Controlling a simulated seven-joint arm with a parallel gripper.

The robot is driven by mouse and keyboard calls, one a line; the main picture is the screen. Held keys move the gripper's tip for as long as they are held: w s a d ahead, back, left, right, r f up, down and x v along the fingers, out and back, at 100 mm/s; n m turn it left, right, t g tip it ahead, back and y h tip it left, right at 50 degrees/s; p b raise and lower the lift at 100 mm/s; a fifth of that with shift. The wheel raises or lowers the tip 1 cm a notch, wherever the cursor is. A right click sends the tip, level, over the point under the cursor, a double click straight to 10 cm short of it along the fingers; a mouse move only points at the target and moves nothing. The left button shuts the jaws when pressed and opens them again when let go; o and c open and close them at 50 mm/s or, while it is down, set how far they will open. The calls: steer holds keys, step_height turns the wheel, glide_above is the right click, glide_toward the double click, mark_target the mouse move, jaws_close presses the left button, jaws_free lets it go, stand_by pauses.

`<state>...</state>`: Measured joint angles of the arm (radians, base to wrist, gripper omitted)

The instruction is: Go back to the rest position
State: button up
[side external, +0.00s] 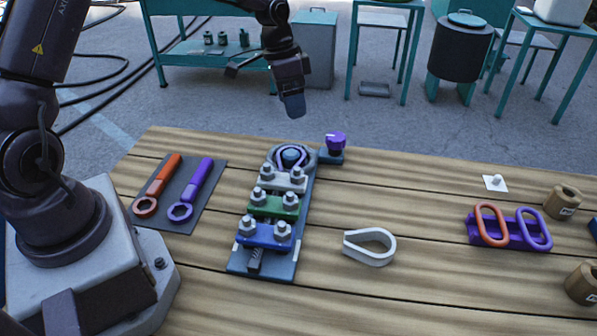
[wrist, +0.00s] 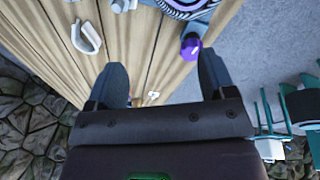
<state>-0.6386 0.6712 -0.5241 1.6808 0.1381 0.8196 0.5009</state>
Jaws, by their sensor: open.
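My gripper (side external: 291,92) hangs in the air above and behind the far end of the clamp fixture, clear of the table. In the wrist view my gripper (wrist: 161,72) shows two dark fingers spread apart with nothing between them. The clamp fixture (side external: 268,215) lies on the wooden table. It has white, green and blue bars with nuts, and a looped striped cable around a post at its far end. A purple knob (side external: 336,142) stands beside that end; it also shows in the wrist view (wrist: 190,48).
Orange (side external: 160,183) and purple (side external: 192,188) wrenches lie on a dark mat at left. A white loop (side external: 370,246) lies right of the fixture. A purple holder (side external: 508,230) with rings and brown cylinders (side external: 563,203) stand at right. Free air surrounds my gripper.

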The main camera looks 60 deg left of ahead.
steer(key=s+d+r+n+t+y, duration=0.1)
steer(key=s+d+r+n+t, duration=0.1)
steer(key=s+r, duration=0.6)
steer(key=s+d+r+n+t+y, duration=0.1)
steer(key=s+d+r+n+t, duration=0.1)
steer(key=s+d+r, duration=0.3)
steer(key=shift+s+d+r+t, duration=0.3)
steer(key=shift+s+r, duration=1.9)
steer(key=shift+s, duration=3.45)
